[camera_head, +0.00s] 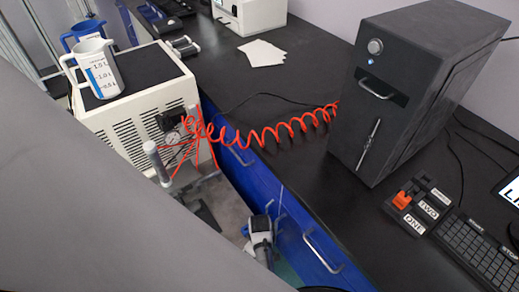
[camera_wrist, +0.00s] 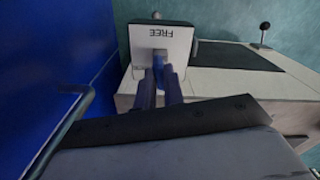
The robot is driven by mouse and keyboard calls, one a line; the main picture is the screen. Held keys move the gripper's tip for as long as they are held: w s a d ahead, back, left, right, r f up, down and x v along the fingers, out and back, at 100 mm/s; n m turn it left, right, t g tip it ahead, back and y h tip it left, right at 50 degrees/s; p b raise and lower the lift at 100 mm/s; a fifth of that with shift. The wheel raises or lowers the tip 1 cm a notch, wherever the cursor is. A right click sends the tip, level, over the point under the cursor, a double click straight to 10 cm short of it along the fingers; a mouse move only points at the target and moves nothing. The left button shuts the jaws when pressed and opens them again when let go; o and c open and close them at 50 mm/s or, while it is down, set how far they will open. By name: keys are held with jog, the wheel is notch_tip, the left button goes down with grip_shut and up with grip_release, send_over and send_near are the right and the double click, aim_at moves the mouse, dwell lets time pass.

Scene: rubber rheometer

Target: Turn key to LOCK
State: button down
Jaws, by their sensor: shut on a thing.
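In the wrist view, a white panel (camera_wrist: 180,42) with a dark top carries the label FREE, seen upside down. A small blue piece, seemingly the key (camera_wrist: 159,58), stands at the middle of the panel's lower part. My gripper (camera_wrist: 160,72) reaches it with both fingers close together and is shut on it. The fingertips partly hide the key, so its exact angle is hard to tell. No LOCK label can be read. In the head view my arm covers the lower left, and I cannot make out the gripper's fingers or the key.
A blue drawer front (camera_wrist: 45,70) with a bar handle (camera_wrist: 68,120) stands close on the left in the wrist view. A pale cabinet (camera_wrist: 225,83) lies beyond.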

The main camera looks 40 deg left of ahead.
jog(key=shift+n, duration=0.4)
jog(key=shift+r+n+p, duration=0.15)
jog(key=shift+n+p, duration=0.3)
jog(key=shift+n, duration=1.55)
jog(key=shift+p, duration=0.3)
jog(key=shift+n, duration=0.6)
jog(key=shift+n+p, duration=0.55)
jog(key=shift+n, duration=0.85)
